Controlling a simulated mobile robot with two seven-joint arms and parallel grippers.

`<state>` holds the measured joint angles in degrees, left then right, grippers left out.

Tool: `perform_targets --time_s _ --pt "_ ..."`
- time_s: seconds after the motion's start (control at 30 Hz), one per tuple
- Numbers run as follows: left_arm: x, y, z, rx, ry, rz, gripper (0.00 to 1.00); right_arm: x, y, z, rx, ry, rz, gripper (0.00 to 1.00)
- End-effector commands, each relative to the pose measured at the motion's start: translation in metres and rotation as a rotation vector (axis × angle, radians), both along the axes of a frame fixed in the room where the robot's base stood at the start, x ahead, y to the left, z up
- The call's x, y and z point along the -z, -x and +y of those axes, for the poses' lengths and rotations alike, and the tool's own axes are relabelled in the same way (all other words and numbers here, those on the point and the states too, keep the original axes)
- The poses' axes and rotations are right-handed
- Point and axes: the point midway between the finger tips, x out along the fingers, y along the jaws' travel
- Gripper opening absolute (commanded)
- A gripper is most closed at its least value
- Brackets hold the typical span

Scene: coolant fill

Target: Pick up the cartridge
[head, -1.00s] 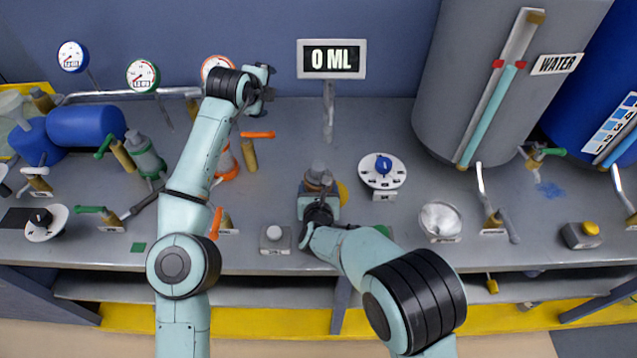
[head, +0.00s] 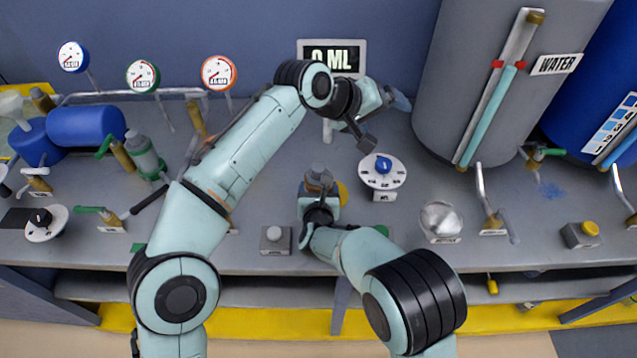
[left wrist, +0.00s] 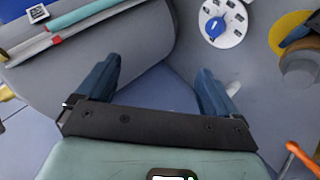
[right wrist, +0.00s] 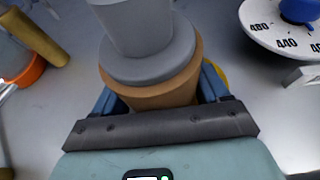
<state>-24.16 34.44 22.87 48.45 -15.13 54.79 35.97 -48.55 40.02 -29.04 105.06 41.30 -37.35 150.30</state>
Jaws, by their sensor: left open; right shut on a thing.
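A stepped round piece (head: 318,177), tan below with grey discs and a narrower grey top, stands upright at the bench's middle. I cannot tell for sure that it is the cartridge. My right gripper (head: 318,200) is shut on its tan lower part, which fills the space between the fingers in the right wrist view (right wrist: 160,92). My left gripper (head: 388,104) is open and empty, raised behind the white dial and left of the grey tank. The piece appears there at the right edge (left wrist: 300,66).
The grey WATER tank (head: 480,80) stands close right of my left gripper. A white dial with a blue knob (head: 383,170) is just in front of it. The ML display (head: 331,50) is partly covered by my left arm. Valves and gauges crowd the left side.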

Motion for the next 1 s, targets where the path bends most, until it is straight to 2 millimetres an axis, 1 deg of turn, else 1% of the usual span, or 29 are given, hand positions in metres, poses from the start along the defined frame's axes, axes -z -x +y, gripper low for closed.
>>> perform_targets --time_s 0.03,0.07,0.1,0.2,0.3,0.33,0.4,0.47,0.7,0.8,1.0 --pt "0.016 0.005 0.019 0.024 -0.157 -0.011 0.94 -0.001 0.000 0.000 0.000 0.000 -0.001 0.43" --pt "0.026 0.008 0.031 0.037 -0.245 -0.013 0.94 -0.001 0.000 0.000 0.000 0.000 -0.001 0.43" --pt "0.036 0.011 0.047 0.051 -0.353 -0.011 0.94 -0.001 0.000 0.000 0.000 0.000 -0.001 0.43" --pt "0.051 0.017 0.083 0.072 -0.567 0.003 0.94 -0.001 0.000 0.000 0.000 0.000 -0.002 0.43" --pt "0.057 0.022 0.109 0.080 -0.701 0.024 0.94 -0.001 0.000 0.000 0.000 0.000 -0.002 0.43" --pt "0.059 0.023 0.114 0.080 -0.727 0.028 0.94 -0.001 0.000 0.000 0.000 0.000 -0.002 0.43" --pt "0.064 0.023 0.122 0.083 -0.768 0.037 0.94 -0.001 0.000 0.000 0.000 0.000 -0.002 0.43" --pt "0.071 0.021 0.125 0.084 -0.783 0.042 0.94 -0.001 0.000 0.000 0.000 0.000 -0.002 0.43" --pt "0.110 0.006 0.122 0.084 -0.783 0.042 0.94 -0.001 0.000 0.000 0.000 0.000 -0.002 0.43" --pt "0.119 0.001 0.121 0.083 -0.780 0.041 0.94 -0.001 0.000 0.000 0.000 0.000 -0.002 0.43" --pt "0.129 -0.002 0.119 0.083 -0.779 0.040 0.94 -0.001 0.000 0.000 0.000 0.000 -0.002 0.43"
